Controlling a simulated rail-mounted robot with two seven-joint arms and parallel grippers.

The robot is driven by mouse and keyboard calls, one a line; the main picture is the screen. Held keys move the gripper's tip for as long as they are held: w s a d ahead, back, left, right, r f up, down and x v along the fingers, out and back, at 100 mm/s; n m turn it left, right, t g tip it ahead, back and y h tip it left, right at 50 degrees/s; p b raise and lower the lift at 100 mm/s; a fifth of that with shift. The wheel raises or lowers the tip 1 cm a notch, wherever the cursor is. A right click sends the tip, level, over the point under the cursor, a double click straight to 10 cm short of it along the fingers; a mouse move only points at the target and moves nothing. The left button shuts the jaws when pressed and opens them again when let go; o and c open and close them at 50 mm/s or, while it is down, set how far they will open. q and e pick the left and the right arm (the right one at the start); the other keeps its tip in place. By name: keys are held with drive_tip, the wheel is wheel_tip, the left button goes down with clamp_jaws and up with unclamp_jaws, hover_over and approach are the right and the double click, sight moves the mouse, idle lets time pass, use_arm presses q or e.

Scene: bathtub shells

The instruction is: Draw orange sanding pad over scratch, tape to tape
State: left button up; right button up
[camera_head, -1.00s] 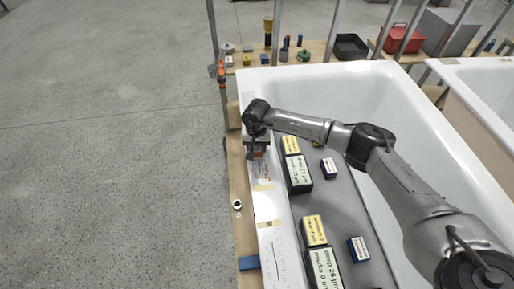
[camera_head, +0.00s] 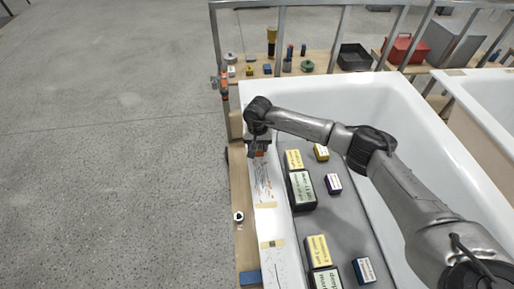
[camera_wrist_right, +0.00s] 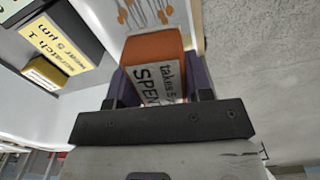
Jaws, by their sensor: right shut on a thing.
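My right gripper (camera_head: 257,144) is shut on the orange sanding pad (camera_head: 259,153), over the left rim of the white bathtub (camera_head: 246,98). In the right wrist view the pad (camera_wrist_right: 154,47) sits between the dark fingers; its label partly reads "takes 5" and "SPEN". I cannot tell if the pad touches the rim. Orange-brown scratch marks (camera_head: 264,185) lie on the rim just nearer than the pad, and show past it in the wrist view (camera_wrist_right: 146,14). A tape strip (camera_head: 265,206) crosses the rim below the marks. My left gripper is out of view.
Another tape strip (camera_head: 271,244) and a dark line (camera_head: 278,268) lie nearer on the rim. A wooden ledge (camera_head: 240,180) runs along the rim's left, holding a small round item (camera_head: 238,217) and a blue block (camera_head: 250,277).

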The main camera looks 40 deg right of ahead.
drive_tip(key=shift+s+r+p, duration=0.1)
drive_tip(key=shift+r+p, duration=0.25)
drive_tip(key=shift+r, duration=0.35)
drive_tip(key=shift+r+p, duration=0.8)
drive_tip(key=shift+r, duration=0.4)
drive_tip(key=shift+r+p, duration=0.55)
drive_tip(key=shift+r, duration=0.3)
drive_tip(key=shift+s, duration=0.3)
drive_tip(key=s+a+r+n, duration=0.4)
drive_tip(key=s+a+r, duration=0.2)
drive_tip(key=a, duration=0.3)
drive_tip(key=s+a+r+n, duration=0.4)
drive_tip(key=s+a+r, duration=0.25)
drive_tip(key=a, duration=0.25)
drive_tip(key=s+r+p, duration=0.3)
drive_tip(key=r+p, duration=1.5)
drive_tip(key=r, duration=0.1)
drive_tip(key=s+r+p, duration=0.3)
drive_tip(key=r+p, duration=1.5)
drive_tip(key=shift+s+r, duration=0.2)
drive_tip(key=shift+r, duration=0.15)
